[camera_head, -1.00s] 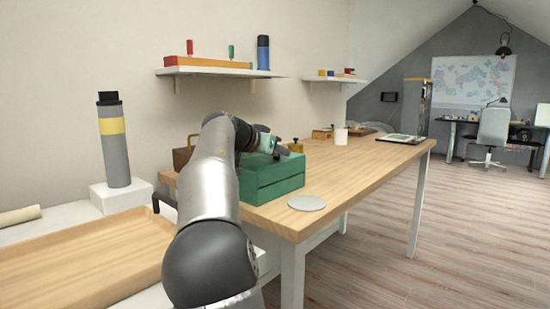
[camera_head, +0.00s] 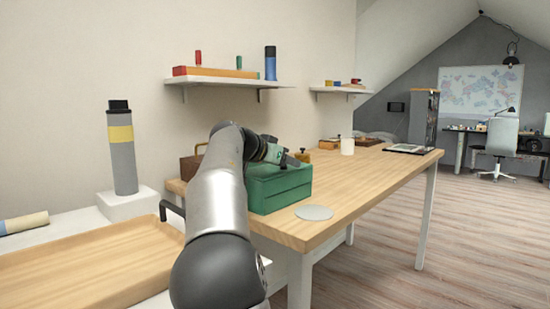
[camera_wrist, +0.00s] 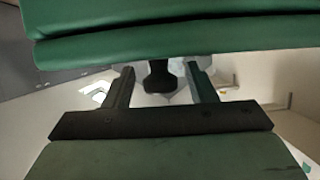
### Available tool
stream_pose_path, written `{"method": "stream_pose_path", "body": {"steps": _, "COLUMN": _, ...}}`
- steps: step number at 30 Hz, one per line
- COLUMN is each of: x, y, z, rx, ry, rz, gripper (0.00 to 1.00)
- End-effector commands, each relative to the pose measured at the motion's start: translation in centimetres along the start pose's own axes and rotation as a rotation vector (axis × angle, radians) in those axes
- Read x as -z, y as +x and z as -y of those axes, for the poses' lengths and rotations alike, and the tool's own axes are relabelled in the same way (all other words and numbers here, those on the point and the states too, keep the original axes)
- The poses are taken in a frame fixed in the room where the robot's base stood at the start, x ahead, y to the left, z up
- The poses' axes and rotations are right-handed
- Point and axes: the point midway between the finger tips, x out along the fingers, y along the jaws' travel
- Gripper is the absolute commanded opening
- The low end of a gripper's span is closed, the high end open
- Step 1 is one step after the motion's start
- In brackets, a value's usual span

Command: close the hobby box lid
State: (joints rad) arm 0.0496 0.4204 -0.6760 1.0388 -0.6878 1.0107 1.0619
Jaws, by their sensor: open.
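The green hobby box (camera_head: 282,192) stands on the near end of the wooden table. Its green lid (camera_head: 297,179) lies along its top, with a seam line across the front; I cannot tell whether it is fully down, as my arm hides the left part. My gripper (camera_head: 298,160) is at the box's top, just above or touching it; the contact is hidden. In the wrist view my open gripper (camera_wrist: 159,82) has two dark fingers apart with nothing held between them. A green seamed surface (camera_wrist: 180,38), apparently the box, fills the top of that view, beyond the fingertips.
A brass-knobbed item (camera_head: 303,153) and a white cup (camera_head: 347,146) stand behind the box. A grey disc (camera_head: 314,212) lies on the table (camera_head: 365,185) in front. A wooden tray (camera_head: 95,262) and a grey cylinder (camera_head: 122,150) are at left. Shelves hang above.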

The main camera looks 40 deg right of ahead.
Motion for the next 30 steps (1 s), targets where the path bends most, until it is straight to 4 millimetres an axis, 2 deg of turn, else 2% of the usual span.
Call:
{"method": "stream_pose_path", "body": {"steps": 5, "x": 0.1, "y": -2.3, "z": 0.1, "rx": 0.005, "ry": 0.000, "rz": 0.001, "gripper": 0.51}}
{"method": "stream_pose_path", "body": {"steps": 15, "x": 0.1, "y": -10.6, "z": 0.1, "rx": 0.007, "ry": -0.001, "rz": 0.002, "gripper": 0.51}}
{"method": "stream_pose_path", "body": {"steps": 21, "x": 0.1, "y": -14.7, "z": 0.0, "rx": 0.005, "ry": 0.000, "rz": 0.001, "gripper": 0.51}}
{"method": "stream_pose_path", "body": {"steps": 25, "x": 0.1, "y": -16.4, "z": 0.0, "rx": 0.002, "ry": 0.001, "rz": 0.001, "gripper": 0.51}}
{"method": "stream_pose_path", "body": {"steps": 30, "x": 0.0, "y": -17.2, "z": 0.0, "rx": 0.000, "ry": 0.001, "rz": 0.001, "gripper": 0.51}}
